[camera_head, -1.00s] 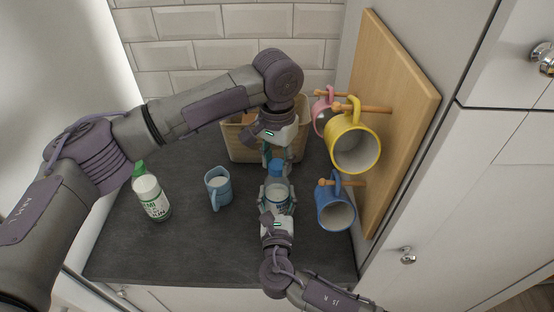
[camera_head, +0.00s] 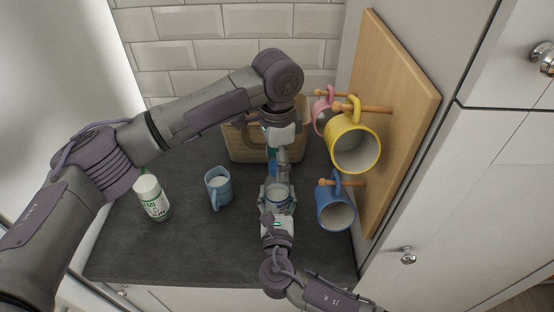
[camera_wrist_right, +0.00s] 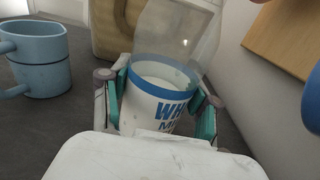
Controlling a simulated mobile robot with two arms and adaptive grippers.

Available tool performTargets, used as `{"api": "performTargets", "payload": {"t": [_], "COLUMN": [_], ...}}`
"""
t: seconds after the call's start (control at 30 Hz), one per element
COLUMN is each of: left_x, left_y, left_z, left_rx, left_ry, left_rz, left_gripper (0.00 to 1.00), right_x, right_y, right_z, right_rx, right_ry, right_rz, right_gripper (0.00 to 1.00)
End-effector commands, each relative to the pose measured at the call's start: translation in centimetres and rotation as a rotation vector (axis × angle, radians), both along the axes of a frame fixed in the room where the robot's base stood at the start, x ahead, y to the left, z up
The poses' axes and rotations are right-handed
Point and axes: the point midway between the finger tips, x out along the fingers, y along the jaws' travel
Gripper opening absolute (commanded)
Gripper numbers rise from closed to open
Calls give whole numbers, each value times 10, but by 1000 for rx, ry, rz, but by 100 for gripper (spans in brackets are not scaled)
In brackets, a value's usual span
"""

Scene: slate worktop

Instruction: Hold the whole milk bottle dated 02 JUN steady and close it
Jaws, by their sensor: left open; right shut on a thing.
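The whole milk bottle (camera_head: 278,194) stands on the slate worktop, its white label with blue "WH" and "MI" lettering showing in the right wrist view (camera_wrist_right: 158,108). No date is readable. My right gripper (camera_head: 277,200) is shut around its labelled body; both pads also show in the right wrist view (camera_wrist_right: 160,112). My left gripper (camera_head: 281,168) is open and points down at the bottle's top from behind. It hides the cap and neck in the head view, so I cannot tell how the cap sits. The wrist view cuts off the bottle's translucent top.
A semi-skimmed bottle (camera_head: 153,200) stands at left, its top partly behind my left arm. A light blue mug (camera_head: 218,187) stands beside the whole milk. A basket (camera_head: 240,146) is behind. Yellow (camera_head: 344,125), pink (camera_head: 320,118) and blue (camera_head: 334,215) mugs hang on the right.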

Motion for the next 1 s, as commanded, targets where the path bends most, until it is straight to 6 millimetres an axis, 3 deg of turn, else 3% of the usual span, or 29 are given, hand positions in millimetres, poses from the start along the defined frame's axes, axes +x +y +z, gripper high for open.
{"api": "performTargets", "payload": {"t": [0.17, 0.6, 0.8, 1.0], "left_x": [1, 1, 1, 1], "left_y": [-1, 0, 0, 0], "left_z": [16, 103, 118, 120], "left_rx": [-1, -2, -1, 0], "left_ry": [-3, -2, 0, 1], "left_rz": [0, 1, 0, 0], "left_gripper": [68, 68, 68, 68], "right_x": [0, 0, 0, 0], "right_y": [0, 0, 0, 0], "right_z": [0, 0, 0, 0], "right_rx": [0, 0, 0, 0], "right_ry": [0, 0, 0, 0], "right_rz": [0, 0, 0, 0], "right_gripper": [0, 0, 0, 0]}}
